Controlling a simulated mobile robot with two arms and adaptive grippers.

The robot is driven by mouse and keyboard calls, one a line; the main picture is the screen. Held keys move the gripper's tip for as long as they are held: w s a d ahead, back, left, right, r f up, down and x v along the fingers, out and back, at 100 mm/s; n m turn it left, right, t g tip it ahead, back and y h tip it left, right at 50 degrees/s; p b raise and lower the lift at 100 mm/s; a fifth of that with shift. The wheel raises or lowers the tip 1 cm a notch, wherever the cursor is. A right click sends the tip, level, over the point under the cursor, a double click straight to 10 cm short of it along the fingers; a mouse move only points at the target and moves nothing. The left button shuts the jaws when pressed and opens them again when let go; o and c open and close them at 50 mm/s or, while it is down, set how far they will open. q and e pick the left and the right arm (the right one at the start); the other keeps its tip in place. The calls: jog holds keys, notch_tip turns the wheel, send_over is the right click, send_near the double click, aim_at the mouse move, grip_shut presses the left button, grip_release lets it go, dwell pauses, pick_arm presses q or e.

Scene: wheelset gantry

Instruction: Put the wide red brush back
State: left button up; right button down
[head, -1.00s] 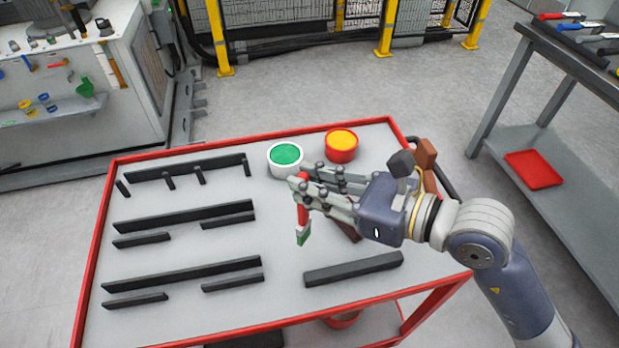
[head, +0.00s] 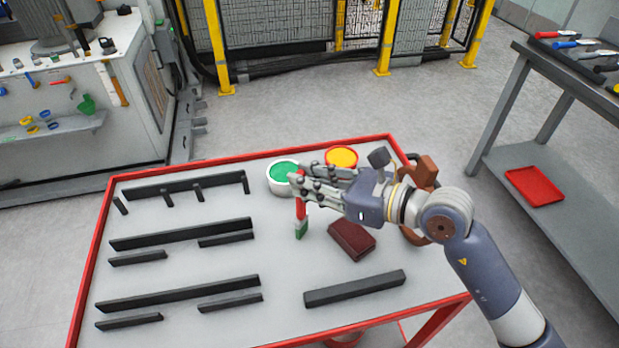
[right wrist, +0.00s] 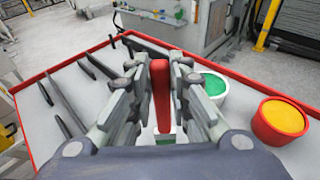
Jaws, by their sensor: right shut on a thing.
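The wide red brush (head: 301,213) has a red handle and green-tipped bristles that hang downward. My right gripper (head: 298,186) is shut on its handle and holds it over the table, in front of the green paint pot (head: 284,177). In the right wrist view the red handle (right wrist: 160,92) stands upright between the two fingers of my right gripper (right wrist: 160,75). My left gripper is not in view.
The red-rimmed table (head: 210,280) carries several black bars (head: 180,235) at left, a dark red block (head: 351,240) and a black bar (head: 355,289) at right. A yellow paint pot (head: 341,158) stands behind my right gripper. A grey workbench (head: 560,70) stands at right.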

jog(key=shift+f, duration=0.1)
jog(key=c, duration=1.5)
grip_release()
jog(key=shift+b+v, duration=1.65)
jog(key=shift+v, duration=4.4)
